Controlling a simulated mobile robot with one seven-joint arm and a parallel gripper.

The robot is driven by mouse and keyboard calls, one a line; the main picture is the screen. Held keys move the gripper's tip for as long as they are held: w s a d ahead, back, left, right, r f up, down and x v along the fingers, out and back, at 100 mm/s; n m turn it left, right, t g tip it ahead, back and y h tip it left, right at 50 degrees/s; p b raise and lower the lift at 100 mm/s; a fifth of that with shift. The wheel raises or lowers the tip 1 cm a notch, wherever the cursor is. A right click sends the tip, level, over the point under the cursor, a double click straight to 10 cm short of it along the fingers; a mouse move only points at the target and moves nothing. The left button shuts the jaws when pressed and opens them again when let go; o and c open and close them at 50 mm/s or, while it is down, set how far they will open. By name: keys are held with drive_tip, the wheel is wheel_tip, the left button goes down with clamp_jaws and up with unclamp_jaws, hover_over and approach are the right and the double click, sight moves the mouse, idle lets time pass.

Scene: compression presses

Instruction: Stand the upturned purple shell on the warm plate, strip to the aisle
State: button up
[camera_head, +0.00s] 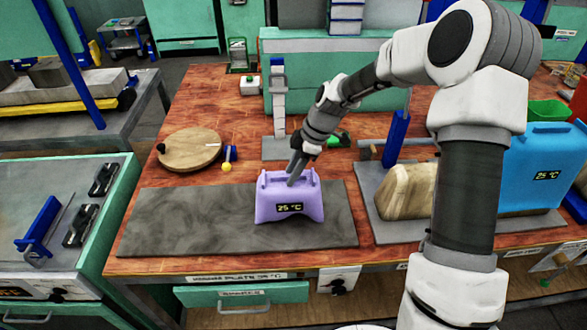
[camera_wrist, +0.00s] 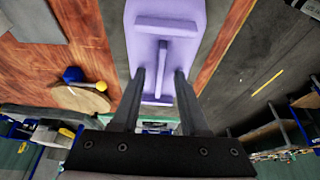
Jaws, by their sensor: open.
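The purple shell (camera_head: 287,197) stands on the dark grey plate (camera_head: 180,220) at the bench's front, right of the plate's middle. Its strip, a dark display (camera_head: 289,208) reading 25 °C, faces the front edge and reads upright. The shell's top carries ridges. My gripper (camera_head: 294,170) is open, pointing down at the top of the shell. In the wrist view, the open fingers (camera_wrist: 159,72) lie on either side of the long ridge of the purple shell (camera_wrist: 190,10). Whether they touch it is unclear.
To the right are a beige block (camera_head: 406,193) and a large blue shell (camera_head: 535,165) on another grey plate. The plate's left half is clear.

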drive_tip(key=v, duration=1.7)
drive_tip(key=shift+r, duration=0.25)
